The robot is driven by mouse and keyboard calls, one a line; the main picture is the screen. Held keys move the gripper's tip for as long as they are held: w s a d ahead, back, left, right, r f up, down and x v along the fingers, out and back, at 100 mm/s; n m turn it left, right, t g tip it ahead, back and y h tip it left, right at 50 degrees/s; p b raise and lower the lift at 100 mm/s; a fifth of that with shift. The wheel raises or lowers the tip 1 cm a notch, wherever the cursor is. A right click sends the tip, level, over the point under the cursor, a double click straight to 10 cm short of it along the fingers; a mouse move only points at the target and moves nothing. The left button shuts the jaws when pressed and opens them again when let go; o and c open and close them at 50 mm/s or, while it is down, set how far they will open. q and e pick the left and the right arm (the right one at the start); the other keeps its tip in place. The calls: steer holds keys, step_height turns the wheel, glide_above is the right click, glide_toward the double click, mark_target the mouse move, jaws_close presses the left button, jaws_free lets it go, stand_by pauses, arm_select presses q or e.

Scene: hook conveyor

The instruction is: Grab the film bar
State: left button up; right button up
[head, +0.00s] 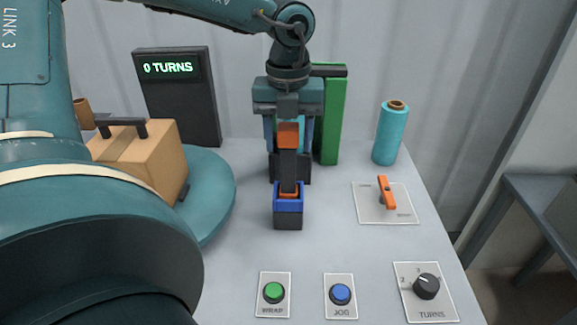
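An upright dark bar with an orange block (288,135) at its top stands with its orange foot in a blue-rimmed holder (288,221). I take it for the film bar. My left gripper (289,168) points straight down at this bar. My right gripper is out of view.
A green post (332,120) stands behind the gripper, with a teal film roll (390,135) to its right. A tan box (150,160) sits on a teal turntable (215,190) at left, before a "0 TURNS" display (178,100). An orange lever (386,192), buttons and a knob (426,286) lie right and front.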

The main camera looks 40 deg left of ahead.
arm_select(q)
steer(key=shift+r, duration=0.1)
jaws_close()
stand_by(0.4)
